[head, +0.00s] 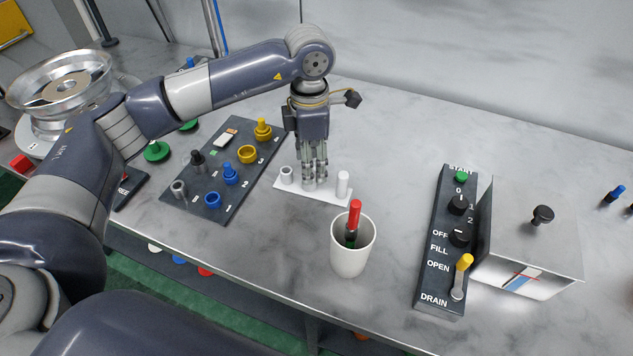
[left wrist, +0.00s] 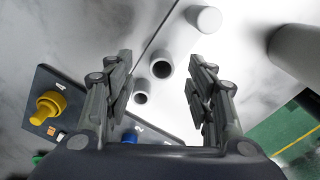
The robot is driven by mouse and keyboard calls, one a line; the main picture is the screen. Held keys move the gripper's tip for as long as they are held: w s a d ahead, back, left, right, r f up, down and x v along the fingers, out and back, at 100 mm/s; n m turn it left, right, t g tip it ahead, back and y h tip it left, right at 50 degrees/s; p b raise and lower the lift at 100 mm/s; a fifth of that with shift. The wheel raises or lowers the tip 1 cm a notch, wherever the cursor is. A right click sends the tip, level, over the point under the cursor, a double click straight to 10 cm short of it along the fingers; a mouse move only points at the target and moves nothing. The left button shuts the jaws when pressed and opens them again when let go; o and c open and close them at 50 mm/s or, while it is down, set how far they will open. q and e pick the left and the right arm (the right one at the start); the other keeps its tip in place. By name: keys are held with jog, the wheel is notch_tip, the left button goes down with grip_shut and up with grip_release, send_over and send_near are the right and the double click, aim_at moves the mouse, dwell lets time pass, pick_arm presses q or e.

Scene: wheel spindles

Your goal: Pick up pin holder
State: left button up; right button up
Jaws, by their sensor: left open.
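The pin holder is a white flat plate (head: 327,196) with upright white cylinders, lying on the marble table in the middle of the head view. A hollow cylinder stands at its left end and another cylinder at its right end. In the left wrist view its cylinders (left wrist: 162,64) show between and beyond the fingers, two of them with open tops. My left gripper (head: 314,180) points down over the middle of the plate and hides part of it. Its fingers (left wrist: 160,66) are apart with nothing gripped; contact with the holder cannot be told. My right gripper is not in view.
A dark board (head: 222,180) with coloured pins and rings lies to the left. A white cup (head: 351,259) with a red-topped tool stands in front. A dark control panel (head: 440,245) and a metal box (head: 530,235) stand right. The table behind is clear.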

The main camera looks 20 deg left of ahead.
aim_at(339, 194)
pick_arm(q)
notch_tip(339, 194, down, 4)
jog(key=shift+s+f+p, duration=0.15)
jog(key=shift+f+p, duration=0.1)
jog(key=shift+p, duration=0.55)
jog(key=shift+f, duration=0.35)
jog(key=shift+c, duration=0.2)
jog(key=c, duration=1.1)
